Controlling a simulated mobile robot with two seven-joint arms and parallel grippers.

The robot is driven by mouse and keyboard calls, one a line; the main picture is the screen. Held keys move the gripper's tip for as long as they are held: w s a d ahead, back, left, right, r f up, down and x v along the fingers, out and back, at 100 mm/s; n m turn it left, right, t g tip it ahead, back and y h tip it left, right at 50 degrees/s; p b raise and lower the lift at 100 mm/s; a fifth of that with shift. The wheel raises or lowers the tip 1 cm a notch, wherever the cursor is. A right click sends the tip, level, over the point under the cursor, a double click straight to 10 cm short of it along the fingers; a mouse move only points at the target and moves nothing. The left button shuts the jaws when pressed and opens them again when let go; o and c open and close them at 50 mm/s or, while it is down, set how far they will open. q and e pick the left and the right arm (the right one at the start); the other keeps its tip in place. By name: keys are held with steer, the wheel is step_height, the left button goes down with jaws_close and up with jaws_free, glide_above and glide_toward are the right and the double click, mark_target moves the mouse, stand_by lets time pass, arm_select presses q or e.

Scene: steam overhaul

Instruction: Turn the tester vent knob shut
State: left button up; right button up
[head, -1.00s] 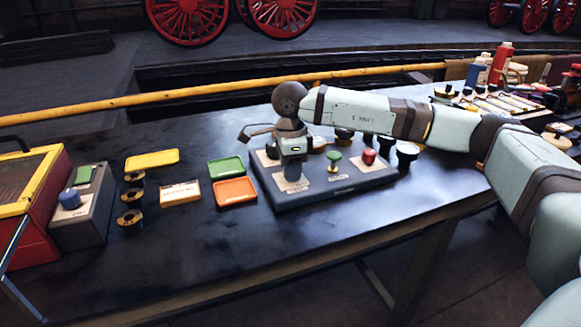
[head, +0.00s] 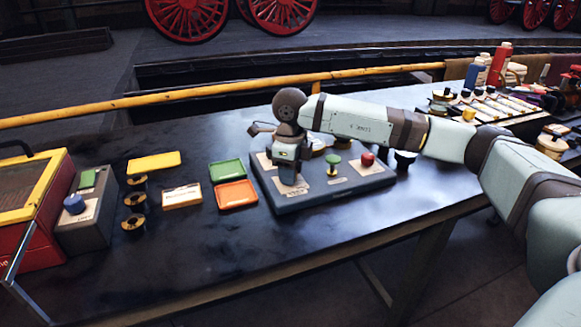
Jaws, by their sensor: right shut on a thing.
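The tester is a low blue-grey box (head: 345,195) with pale labels on its top, near the middle of the table. A green knob (head: 333,162) and a red knob (head: 367,159) stand on it. My right gripper (head: 289,178) points down at the tester's left front part and is shut on a knob there. The gripper hides nearly all of that knob, so its turn position cannot be read. My left gripper is not in view.
Left of the tester lie a green tray (head: 226,170), an orange tray (head: 236,194), a yellow tray (head: 153,162) and several dark rings. A grey box with a blue knob (head: 74,204) stands beside a red case (head: 40,240). The table front is clear.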

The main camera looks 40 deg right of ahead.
steer(key=m+p, duration=0.1)
steer(key=m, duration=0.1)
steer(key=shift+r+m, duration=0.1)
steer(key=shift+m, duration=0.3)
steer(key=m+p, duration=0.1)
steer(key=m, duration=0.1)
steer(key=shift+m, duration=0.4)
steer(key=shift+m+p, duration=0.4)
steer(key=shift+m, duration=0.5)
steer(key=shift+m+p, duration=0.45)
steer(key=shift+m, duration=0.65)
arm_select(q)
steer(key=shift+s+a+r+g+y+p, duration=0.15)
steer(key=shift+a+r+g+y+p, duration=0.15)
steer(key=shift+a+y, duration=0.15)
arm_select(e)
steer(key=shift+m, duration=0.9)
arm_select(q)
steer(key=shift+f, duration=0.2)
arm_select(e)
steer(key=shift+m, duration=0.3)
steer(key=o, duration=0.9)
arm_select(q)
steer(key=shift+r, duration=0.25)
